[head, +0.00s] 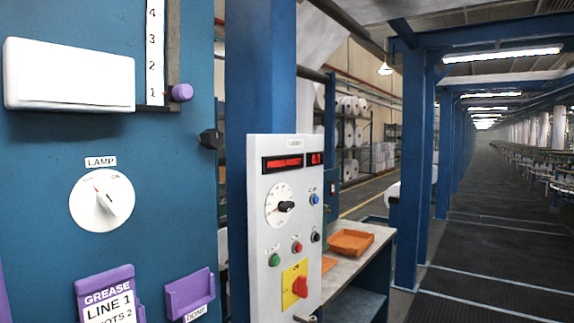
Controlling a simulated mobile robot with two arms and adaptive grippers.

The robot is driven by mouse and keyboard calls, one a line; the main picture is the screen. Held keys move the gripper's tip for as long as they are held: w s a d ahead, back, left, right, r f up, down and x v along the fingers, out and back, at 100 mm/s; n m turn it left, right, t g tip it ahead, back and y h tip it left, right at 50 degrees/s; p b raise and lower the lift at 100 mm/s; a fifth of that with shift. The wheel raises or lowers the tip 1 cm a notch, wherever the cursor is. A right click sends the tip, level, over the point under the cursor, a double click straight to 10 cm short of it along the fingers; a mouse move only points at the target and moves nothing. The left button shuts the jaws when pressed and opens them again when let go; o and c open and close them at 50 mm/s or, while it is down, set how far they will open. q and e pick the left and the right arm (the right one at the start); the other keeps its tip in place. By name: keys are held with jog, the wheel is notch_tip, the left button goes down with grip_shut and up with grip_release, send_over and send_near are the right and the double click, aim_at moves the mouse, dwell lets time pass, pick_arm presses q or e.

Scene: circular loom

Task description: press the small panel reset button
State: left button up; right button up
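A light grey control panel (258,215) stands upright right of the blue board, turned partly sideways to me. It carries a small blue button (315,199), a green button (274,260), a small red button (297,247) and a small black button or knob (316,237). Their labels are too small to read, so I cannot tell which is marked reset. A large red knob (300,287) sits on a yellow plate (288,299). A black-handled dial (286,206) and two red displays (283,162) are above. Neither gripper is in view.
The near blue board (40,155) bears a white box (68,76), a LAMP dial (101,200) and purple holders (189,294). A blue post (260,75) rises behind the panel. A table (345,263) with an orange tray (351,243) stands beyond. Dark floor (490,240) is open at right.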

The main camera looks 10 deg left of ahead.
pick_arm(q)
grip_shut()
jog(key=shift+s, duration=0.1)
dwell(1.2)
